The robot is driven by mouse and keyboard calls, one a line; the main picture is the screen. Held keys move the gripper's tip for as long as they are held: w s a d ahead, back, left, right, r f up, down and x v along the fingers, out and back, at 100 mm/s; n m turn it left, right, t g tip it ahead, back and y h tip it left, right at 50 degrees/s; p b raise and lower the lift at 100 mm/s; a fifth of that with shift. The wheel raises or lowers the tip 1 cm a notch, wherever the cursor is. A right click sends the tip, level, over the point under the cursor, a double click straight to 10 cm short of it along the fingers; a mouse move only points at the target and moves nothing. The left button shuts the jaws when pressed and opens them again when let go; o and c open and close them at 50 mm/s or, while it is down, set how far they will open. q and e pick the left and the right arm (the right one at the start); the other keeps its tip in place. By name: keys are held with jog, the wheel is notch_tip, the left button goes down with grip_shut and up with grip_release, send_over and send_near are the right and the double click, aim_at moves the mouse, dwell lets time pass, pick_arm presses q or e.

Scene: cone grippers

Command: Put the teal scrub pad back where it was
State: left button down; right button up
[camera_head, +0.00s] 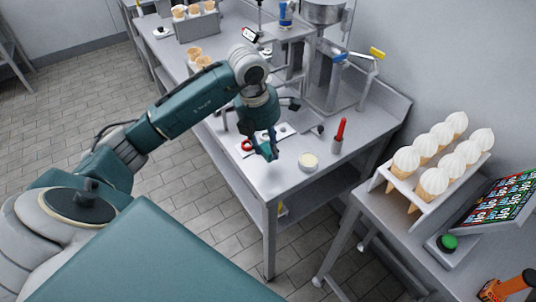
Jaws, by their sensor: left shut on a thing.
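My left gripper (265,143) hangs over the grey metal table (285,185) with its fingers pointing down. It is shut on the teal scrub pad (267,153), a small piece at the fingertips, partly hidden by them. I cannot tell whether the pad touches the tabletop. A small round cream-topped dish (308,161) stands to the right of the gripper. A red ring (247,146) lies just left of the fingers, close to a flat white strip. My right gripper is out of view.
A red-handled tool (340,133) stands upright right of the dish. Behind is a metal machine (325,75) with a yellow-tipped lever (377,53). A white rack (432,185) of several topped cones stands on the right counter, beside a green button (447,242). The table's front corner is clear.

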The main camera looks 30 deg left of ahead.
aim_at(267, 150)
pick_arm(q)
jog(key=shift+f, duration=0.75)
notch_tip(267, 150, down, 3)
jog(key=shift+p, duration=0.4)
jog(key=shift+f, duration=0.35)
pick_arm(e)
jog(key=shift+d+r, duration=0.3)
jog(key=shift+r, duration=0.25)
pick_arm(q)
jog(key=shift+f, duration=0.1)
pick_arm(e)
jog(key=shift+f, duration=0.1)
pick_arm(q)
jog(key=c, duration=1.6)
grip_release()
jog(key=shift+f, duration=0.1)
jog(key=o, duration=0.4)
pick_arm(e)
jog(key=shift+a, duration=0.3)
pick_arm(q)
jog(key=shift+r, duration=0.2)
